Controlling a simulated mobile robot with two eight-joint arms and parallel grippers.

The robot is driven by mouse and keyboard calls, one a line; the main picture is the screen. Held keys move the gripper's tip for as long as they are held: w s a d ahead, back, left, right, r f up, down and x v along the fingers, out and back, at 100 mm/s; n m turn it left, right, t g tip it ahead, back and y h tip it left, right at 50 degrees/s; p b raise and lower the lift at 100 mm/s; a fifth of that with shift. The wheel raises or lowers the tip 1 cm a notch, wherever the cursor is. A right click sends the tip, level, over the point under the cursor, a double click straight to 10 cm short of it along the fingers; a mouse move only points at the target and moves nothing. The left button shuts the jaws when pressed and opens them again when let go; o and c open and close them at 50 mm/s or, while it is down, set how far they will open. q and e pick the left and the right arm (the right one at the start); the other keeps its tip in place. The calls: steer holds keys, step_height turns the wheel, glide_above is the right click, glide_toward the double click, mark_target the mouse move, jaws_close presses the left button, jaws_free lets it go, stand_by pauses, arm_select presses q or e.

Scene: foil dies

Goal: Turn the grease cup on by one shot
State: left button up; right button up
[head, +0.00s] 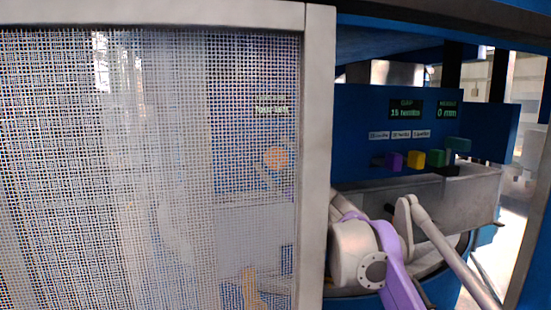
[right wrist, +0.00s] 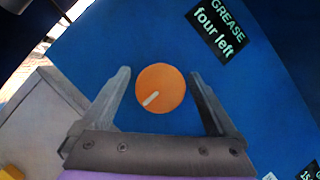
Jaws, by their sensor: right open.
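The grease cup (right wrist: 160,90) is a round orange cap on a blue panel, with a white mark pointing to its lower left. A dark label (right wrist: 222,28) beside it reads "GREASE four left". My right gripper (right wrist: 160,74) is open, with one finger on each side of the cap; gaps show between both fingers and the cap. In the head view the orange cup (head: 276,157) shows blurred behind a mesh screen, with its label (head: 271,109) above it. The right gripper's fingers are not clear through the mesh there. My left gripper is not in view.
The mesh guard (head: 150,150) fills the left of the head view, edged by a grey post (head: 317,150). On the right are a display (head: 405,110) reading 15, another (head: 447,111) reading 0 mm, several coloured blocks (head: 415,159) and a grey box (head: 470,190).

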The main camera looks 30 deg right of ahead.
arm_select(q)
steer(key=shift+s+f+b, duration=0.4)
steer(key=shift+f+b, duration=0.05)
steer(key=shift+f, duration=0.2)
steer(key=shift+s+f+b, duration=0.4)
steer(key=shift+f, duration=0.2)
arm_select(e)
steer(key=v, duration=1)
steer(key=shift+s, duration=0.4)
steer(key=shift+f, duration=0.15)
